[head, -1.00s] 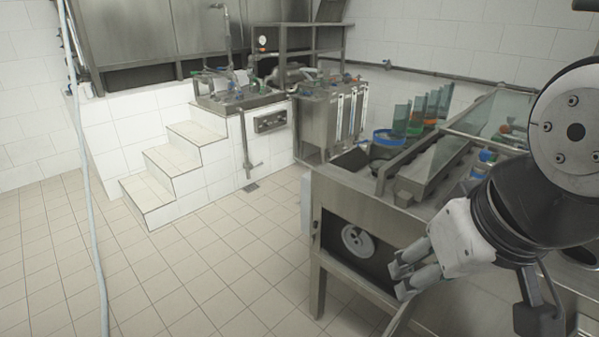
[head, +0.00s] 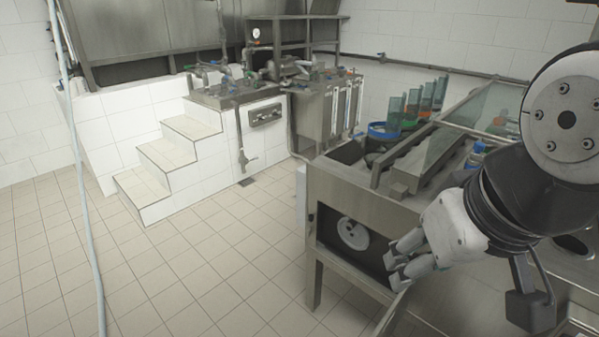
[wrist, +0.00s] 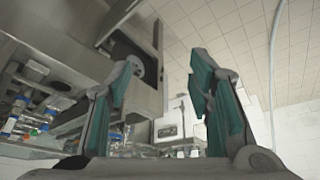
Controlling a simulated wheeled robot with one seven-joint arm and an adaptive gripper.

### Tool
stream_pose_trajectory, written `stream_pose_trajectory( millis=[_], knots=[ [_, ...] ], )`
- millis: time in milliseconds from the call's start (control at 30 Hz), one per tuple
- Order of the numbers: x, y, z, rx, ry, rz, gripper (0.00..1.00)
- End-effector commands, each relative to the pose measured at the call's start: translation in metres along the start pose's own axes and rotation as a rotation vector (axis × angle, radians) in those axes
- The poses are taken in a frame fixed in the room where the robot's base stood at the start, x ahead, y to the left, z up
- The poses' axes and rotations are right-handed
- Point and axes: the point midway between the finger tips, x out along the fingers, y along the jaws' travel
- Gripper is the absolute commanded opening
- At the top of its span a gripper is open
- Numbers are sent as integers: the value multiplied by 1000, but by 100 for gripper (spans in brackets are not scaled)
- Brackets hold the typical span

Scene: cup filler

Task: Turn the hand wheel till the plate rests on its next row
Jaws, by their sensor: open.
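The hand wheel (head: 352,234) is a pale grey disc with holes, in the dark opening on the side of the steel machine (head: 365,195). It also shows in the wrist view (wrist: 137,66), partly behind a finger. My gripper (head: 396,262) is to the right of the wheel in the head view, apart from it and empty. In the wrist view my gripper (wrist: 160,88) has its two green-padded fingers spread wide. A sloped plate (head: 425,160) lies on top of the machine. I cannot tell which row it rests on.
White tiled steps (head: 165,165) and a steel tank (head: 325,110) stand behind. A pale hose (head: 85,190) hangs at the left. The tiled floor (head: 220,260) left of the machine is clear.

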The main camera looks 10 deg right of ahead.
Motion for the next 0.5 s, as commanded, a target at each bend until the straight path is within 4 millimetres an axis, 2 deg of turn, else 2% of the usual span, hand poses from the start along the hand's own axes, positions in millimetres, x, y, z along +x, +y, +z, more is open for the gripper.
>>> stream_pose_trajectory(
  millis=[33,67,100,167,267,367,500],
  knots=[
    [0,0,0,0,0,0,47],
    [0,0,0,0,0,0,41],
    [1,0,-1,0,1,-2,38],
    [4,-3,-6,1,4,-12,38],
    [20,-12,-26,12,21,-56,38],
    [46,-29,-61,41,55,-124,38],
    [94,-52,-119,112,115,-210,38]
  ],
)
